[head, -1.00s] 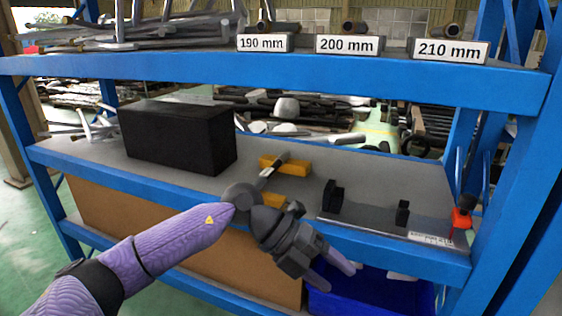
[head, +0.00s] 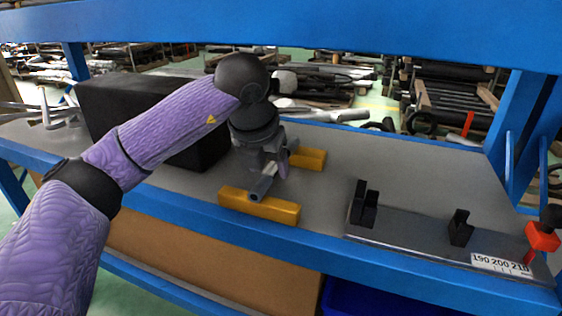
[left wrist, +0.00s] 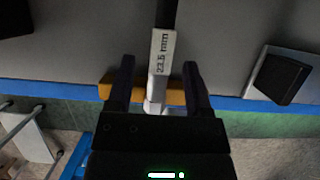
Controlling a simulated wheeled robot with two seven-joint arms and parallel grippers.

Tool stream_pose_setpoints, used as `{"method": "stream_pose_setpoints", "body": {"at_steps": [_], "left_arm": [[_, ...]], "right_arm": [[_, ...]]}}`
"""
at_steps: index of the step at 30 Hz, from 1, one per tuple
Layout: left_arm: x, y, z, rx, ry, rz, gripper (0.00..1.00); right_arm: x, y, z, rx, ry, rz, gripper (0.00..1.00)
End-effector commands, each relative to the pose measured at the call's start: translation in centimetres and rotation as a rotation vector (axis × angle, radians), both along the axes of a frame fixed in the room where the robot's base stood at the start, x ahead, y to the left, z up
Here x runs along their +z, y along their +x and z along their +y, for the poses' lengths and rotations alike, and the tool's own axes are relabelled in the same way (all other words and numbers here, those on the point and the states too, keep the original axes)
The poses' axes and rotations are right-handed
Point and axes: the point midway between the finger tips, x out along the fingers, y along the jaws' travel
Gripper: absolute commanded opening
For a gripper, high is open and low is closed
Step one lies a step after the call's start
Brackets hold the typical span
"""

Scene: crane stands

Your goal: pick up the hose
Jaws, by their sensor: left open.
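The hose (head: 262,187) lies across two yellow rests on the grey shelf board. Its near grey end pokes out over the front yellow rest (head: 245,203); the back yellow rest (head: 308,158) stands behind. My left gripper (head: 274,172) is above the hose, pointing down, and hides much of it. In the left wrist view the hose (left wrist: 160,55) carries a white label reading 23.5 mm and a dark far part. There the left gripper (left wrist: 158,80) is open, with a finger on each side of the hose and gaps between. My right gripper is not in view.
A black box (head: 135,100) stands left of my left gripper. A measuring fixture (head: 420,237) with black brackets, a 190 200 210 label and a red clamp (head: 542,238) lies right. A blue upper beam (head: 300,30) crosses above. The board between rests and fixture is clear.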

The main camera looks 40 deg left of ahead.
Motion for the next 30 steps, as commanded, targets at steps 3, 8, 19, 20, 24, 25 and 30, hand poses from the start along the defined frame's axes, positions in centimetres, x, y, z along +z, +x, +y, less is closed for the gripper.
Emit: {"method": "stream_pose_setpoints", "body": {"at_steps": [3, 8, 19, 20, 24, 25, 30], "left_arm": [[-0.1, 1.9, 0.3, 0.000, -0.002, 0.000, 0.66], [-0.1, 4.7, 1.0, -0.001, -0.002, 0.002, 0.66], [-1.1, 5.2, 1.2, -0.002, 0.000, 0.001, 0.55], [-1.1, 5.2, 1.2, -0.002, 0.000, 0.001, 0.49], [-1.1, 5.2, 1.2, -0.002, 0.000, 0.001, 0.19], [-1.1, 5.2, 1.2, -0.002, 0.000, 0.001, 0.13], [-1.1, 5.2, 1.2, -0.002, 0.000, 0.001, 0.00]], "right_arm": [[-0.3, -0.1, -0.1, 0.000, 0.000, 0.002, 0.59], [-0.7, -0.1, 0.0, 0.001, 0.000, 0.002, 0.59], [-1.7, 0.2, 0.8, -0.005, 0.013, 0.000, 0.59], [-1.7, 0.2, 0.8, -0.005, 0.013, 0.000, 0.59], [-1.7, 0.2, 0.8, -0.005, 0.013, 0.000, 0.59], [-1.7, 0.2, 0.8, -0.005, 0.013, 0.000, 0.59], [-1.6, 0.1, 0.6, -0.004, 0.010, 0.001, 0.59]]}}
